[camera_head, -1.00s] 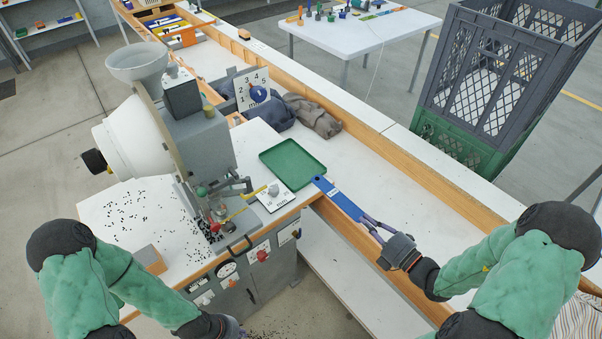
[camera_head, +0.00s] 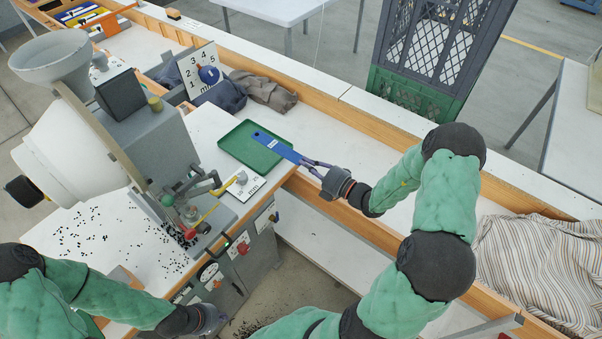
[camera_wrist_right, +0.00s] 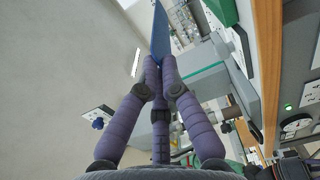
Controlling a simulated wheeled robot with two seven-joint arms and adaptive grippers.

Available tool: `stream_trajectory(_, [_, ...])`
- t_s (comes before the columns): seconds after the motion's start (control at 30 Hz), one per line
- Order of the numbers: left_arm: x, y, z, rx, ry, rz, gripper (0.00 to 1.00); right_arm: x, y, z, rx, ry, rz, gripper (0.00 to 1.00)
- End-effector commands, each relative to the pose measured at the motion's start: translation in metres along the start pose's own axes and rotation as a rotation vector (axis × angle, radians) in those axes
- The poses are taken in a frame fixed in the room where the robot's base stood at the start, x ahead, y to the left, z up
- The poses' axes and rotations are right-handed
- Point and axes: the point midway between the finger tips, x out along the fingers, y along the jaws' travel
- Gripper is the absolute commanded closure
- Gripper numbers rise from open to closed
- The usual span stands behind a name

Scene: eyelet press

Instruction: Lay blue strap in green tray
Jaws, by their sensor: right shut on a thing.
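The blue strap (camera_head: 278,146) is a flat, stiff-looking strip with a pale label and a hole near its far end. The green tray (camera_head: 234,137) is shallow and sits on the white bench beside the machine. The far part of the strap is over the tray, and its near end sticks out past the tray's right side. I cannot tell whether it touches the tray floor. My right gripper (camera_head: 312,166) is shut on the near end, right of the tray. The strap (camera_wrist_right: 160,35) also shows beyond the fingertips in the right wrist view. My left gripper (camera_head: 212,319) is low at bottom left, its fingers unclear.
The grey press (camera_head: 150,140) with its white hopper stands left of the tray. Black eyelets are scattered at left. A wooden rail borders the bench.

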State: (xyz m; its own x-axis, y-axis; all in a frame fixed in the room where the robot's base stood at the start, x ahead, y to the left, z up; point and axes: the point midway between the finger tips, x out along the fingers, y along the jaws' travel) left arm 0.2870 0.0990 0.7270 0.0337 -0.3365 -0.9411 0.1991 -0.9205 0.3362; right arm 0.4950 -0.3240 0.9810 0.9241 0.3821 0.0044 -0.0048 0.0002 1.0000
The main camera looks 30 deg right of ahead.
Motion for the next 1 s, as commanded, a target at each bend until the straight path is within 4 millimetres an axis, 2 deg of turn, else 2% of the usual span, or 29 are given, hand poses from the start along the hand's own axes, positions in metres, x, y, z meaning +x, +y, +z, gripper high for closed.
stream_trajectory(0.03, [0.007,-0.002,0.0,0.0,0.0,0.0,1.0,0.007,-0.014,0.002,0.003,0.003,-0.001,1.0])
stream_trajectory(0.1, [0.01,-0.004,0.0,0.0,0.0,0.0,1.0,0.014,-0.024,0.006,0.002,0.002,0.0,1.0])
stream_trajectory(0.47, [0.017,-0.006,-0.001,0.0,0.0,0.0,1.0,0.031,-0.045,0.015,0.001,0.001,0.0,1.0])
stream_trajectory(0.7, [0.032,-0.011,-0.001,0.0,0.0,0.0,1.0,0.034,-0.078,0.016,0.004,0.0,-0.001,1.0])
stream_trajectory(1.0, [0.031,-0.011,-0.001,0.0,0.0,0.0,1.0,0.034,-0.078,0.017,0.001,0.0,0.0,1.0])
